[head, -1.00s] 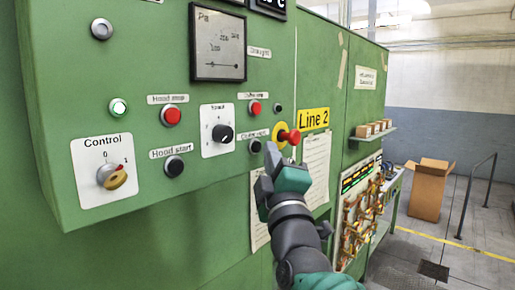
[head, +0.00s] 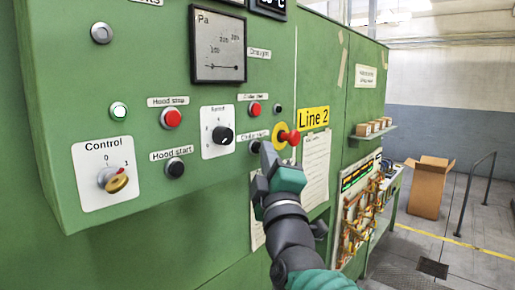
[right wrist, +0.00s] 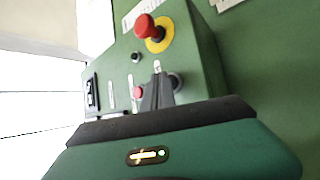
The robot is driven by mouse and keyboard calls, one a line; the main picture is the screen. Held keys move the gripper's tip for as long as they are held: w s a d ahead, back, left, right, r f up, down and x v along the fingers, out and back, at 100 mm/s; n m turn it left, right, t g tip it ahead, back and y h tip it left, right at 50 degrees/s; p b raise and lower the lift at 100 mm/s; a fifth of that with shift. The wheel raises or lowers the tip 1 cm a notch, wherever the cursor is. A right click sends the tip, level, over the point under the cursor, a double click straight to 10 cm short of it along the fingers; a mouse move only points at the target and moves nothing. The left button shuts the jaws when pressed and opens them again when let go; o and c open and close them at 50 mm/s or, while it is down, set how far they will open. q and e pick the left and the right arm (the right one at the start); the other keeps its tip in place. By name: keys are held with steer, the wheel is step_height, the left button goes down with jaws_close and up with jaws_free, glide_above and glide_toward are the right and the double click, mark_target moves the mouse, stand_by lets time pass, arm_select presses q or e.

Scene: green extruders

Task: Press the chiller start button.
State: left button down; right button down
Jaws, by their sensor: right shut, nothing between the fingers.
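The chiller start button (head: 256,147) is a black round button on the green panel, under a small white label that is hard to read. My right gripper (head: 266,148) is shut and empty, its fingertips just right of this button and partly over its edge. In the right wrist view the black button (right wrist: 177,82) shows right beside the shut fingertips (right wrist: 158,74), partly hidden by them. I cannot tell whether the tips touch it. My left gripper is not in view.
A red mushroom button (head: 289,137) on a yellow disc stands out close right of the fingertips. A red button (head: 255,109) sits above, and a speed knob (head: 222,134) to the left. Further right are a shelf with small boxes (head: 374,127) and a cardboard box (head: 427,188).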

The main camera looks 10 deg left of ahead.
steer(key=shift+w+a, duration=0.15)
steer(key=shift+a, duration=0.1)
stand_by(0.3)
steer(key=shift+d, duration=0.1)
steer(key=shift+s+d+b, duration=0.3)
steer(key=shift+s+d, duration=0.15)
stand_by(0.3)
steer(key=s+d+b, duration=0.1)
steer(key=d, duration=0.1)
steer(key=s+d+b, duration=0.2)
steer(key=shift+d+b, duration=0.1)
steer(key=shift+b, duration=0.2)
steer(key=shift+w, duration=0.1)
